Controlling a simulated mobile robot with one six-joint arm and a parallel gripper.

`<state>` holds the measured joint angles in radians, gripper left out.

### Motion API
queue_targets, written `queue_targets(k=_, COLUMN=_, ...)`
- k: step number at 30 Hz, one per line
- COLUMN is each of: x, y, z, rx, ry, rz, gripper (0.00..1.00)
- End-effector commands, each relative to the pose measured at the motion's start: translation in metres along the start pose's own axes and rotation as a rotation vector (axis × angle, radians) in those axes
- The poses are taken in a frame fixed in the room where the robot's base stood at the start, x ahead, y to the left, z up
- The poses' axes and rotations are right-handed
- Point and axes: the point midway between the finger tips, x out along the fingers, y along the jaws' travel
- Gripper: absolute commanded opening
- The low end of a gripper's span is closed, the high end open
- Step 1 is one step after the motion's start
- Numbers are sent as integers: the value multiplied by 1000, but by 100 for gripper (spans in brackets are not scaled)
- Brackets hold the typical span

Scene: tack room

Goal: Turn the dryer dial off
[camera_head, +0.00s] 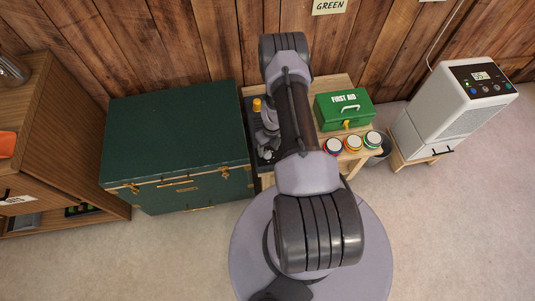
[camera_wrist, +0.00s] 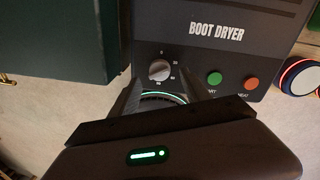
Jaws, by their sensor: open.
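The boot dryer (camera_wrist: 215,35) is a dark box with white lettering in the wrist view. Its dial (camera_wrist: 160,69) is a small grey round knob with white marks around it; I cannot clearly tell its setting. A green button (camera_wrist: 214,78) and an orange-red button (camera_wrist: 251,82) sit to the dial's right. My gripper (camera_wrist: 160,94) is open, its two dark fingers just below the dial in the picture, one to each side, with nothing held. Whether they touch the panel is unclear. In the head view my arm hides most of the dryer.
A dark green trunk (camera_head: 175,135) stands left of the wooden table. On the table are a green first-aid box (camera_head: 344,109) and several round tins (camera_head: 353,142). A white dehumidifier-like unit (camera_head: 450,105) stands at right. A wooden cabinet (camera_head: 75,130) is at left.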

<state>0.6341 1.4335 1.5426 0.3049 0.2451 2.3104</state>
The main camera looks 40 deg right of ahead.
Motion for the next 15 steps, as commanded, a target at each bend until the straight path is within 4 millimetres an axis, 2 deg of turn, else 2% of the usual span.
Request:
queue_targets(k=1, x=12, y=0, z=0, rx=-1, ry=1, rz=0, gripper=55)
queue_targets(k=6, x=28, y=0, z=0, rx=-1, ry=0, rz=0, gripper=55)
queue_targets(k=15, x=31, y=0, z=0, rx=-1, ry=0, rz=0, gripper=55)
